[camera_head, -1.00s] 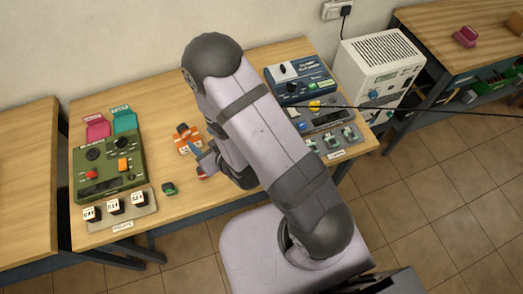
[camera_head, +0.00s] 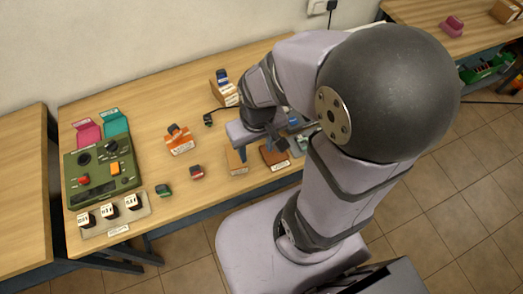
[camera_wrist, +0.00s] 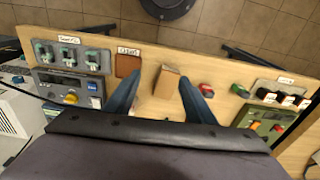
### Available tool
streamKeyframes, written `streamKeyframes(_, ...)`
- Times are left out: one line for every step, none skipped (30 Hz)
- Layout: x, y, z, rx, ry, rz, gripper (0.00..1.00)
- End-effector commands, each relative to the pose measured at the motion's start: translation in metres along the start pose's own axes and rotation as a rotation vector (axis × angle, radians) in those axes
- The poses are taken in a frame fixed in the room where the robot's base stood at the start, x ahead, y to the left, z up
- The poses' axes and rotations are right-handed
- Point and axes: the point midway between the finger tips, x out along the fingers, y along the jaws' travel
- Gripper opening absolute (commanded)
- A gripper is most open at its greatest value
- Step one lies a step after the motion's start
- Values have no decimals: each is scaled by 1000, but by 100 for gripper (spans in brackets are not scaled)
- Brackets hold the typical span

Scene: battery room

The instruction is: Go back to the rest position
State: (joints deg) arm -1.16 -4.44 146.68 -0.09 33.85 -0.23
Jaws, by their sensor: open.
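The block also shows in the head view (camera_head: 236,161), just under the gripper. A brown pad (camera_head: 274,157) lies beside it. My arm is bent, with its elbow raised close to the head camera. It hides the bench's right end there.
A green tester (camera_head: 102,172) and labelled black cells (camera_head: 109,211) stand at the left. Small green (camera_head: 163,190) and red (camera_head: 197,172) pieces and an orange-topped holder (camera_head: 178,138) stand mid-bench. A blue-grey device (camera_wrist: 68,90) and green pieces (camera_wrist: 68,56) show in the wrist view.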

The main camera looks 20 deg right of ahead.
Motion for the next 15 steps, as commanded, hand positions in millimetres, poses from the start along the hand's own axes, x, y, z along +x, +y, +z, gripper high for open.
streamKeyframes(-6, 2, 6, 8, -18, 0, 50)
streamKeyframes(-8, 3, 10, 11, -30, 1, 50)
streamKeyframes(-10, 3, 14, 15, -43, 1, 50)
streamKeyframes(-12, 4, 16, 17, -51, 1, 50)
streamKeyframes(-13, 4, 18, 19, -58, 1, 50)
streamKeyframes(-14, 4, 20, 20, -63, 1, 50)
streamKeyframes(-14, 5, 21, 21, -66, 1, 50)
streamKeyframes(-14, 5, 21, 21, -67, 1, 50)
streamKeyframes(-15, 5, 22, 21, -69, 1, 50)
streamKeyframes(-15, 5, 22, 21, -69, 1, 50)
streamKeyframes(-14, 5, 22, 21, -69, 1, 50)
streamKeyframes(-14, 5, 22, 21, -69, 1, 50)
streamKeyframes(-14, 5, 22, 21, -69, 1, 50)
streamKeyframes(-14, 5, 22, 21, -69, 1, 50)
streamKeyframes(-14, 4, 22, 21, -69, 1, 50)
